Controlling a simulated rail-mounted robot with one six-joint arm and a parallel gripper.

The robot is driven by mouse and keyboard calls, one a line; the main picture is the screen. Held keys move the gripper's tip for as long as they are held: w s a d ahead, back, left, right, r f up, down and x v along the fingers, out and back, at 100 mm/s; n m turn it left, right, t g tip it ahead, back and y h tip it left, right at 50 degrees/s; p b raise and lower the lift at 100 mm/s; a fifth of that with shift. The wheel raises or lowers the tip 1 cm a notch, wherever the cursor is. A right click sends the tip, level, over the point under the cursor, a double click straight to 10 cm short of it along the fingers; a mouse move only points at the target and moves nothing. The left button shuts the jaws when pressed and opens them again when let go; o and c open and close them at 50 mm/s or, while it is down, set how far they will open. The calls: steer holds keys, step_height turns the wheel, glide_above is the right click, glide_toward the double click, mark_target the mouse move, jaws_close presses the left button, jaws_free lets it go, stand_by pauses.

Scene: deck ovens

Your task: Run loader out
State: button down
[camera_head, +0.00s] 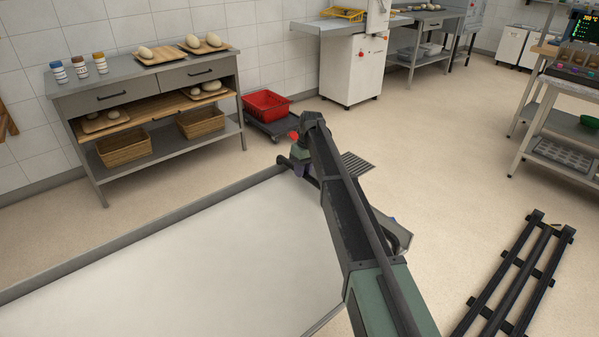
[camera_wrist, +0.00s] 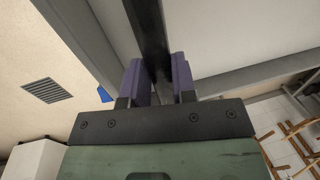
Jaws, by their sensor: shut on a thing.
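The loader is a long, flat white belt in a grey frame (camera_head: 150,227), filling the lower left of the head view. Its frame also shows in the wrist view (camera_wrist: 275,69), with the pale belt beyond. My gripper (camera_head: 301,168) is at the loader's far end, near the corner of the frame. In the wrist view my gripper's purple fingers (camera_wrist: 159,72) are closed on either side of a dark bar (camera_wrist: 149,28), seemingly the loader's handle. In the head view my arm hides part of the loader's right side and most of the grip.
A steel table (camera_head: 150,85) with dough, jars and baskets stands at the back left. A red crate (camera_head: 266,105) sits on a low dolly beyond the loader's end. Dark floor rails (camera_head: 515,275) lie at right. Open floor lies between these and the back machines.

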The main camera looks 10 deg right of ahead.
steer(key=shift+w+d, duration=0.4)
steer(key=shift+d, duration=0.05)
steer(key=c, duration=0.9)
jaws_free()
steer(key=shift+d, duration=0.2)
steer(key=shift+c, duration=0.2)
steer(key=shift+a, duration=0.1)
steer(key=shift+r+p, duration=0.35)
step_height(320, 180, up, 10)
steer(key=w+d+p, duration=0.1)
steer(key=d+p, duration=0.1)
steer(key=p, duration=0.8)
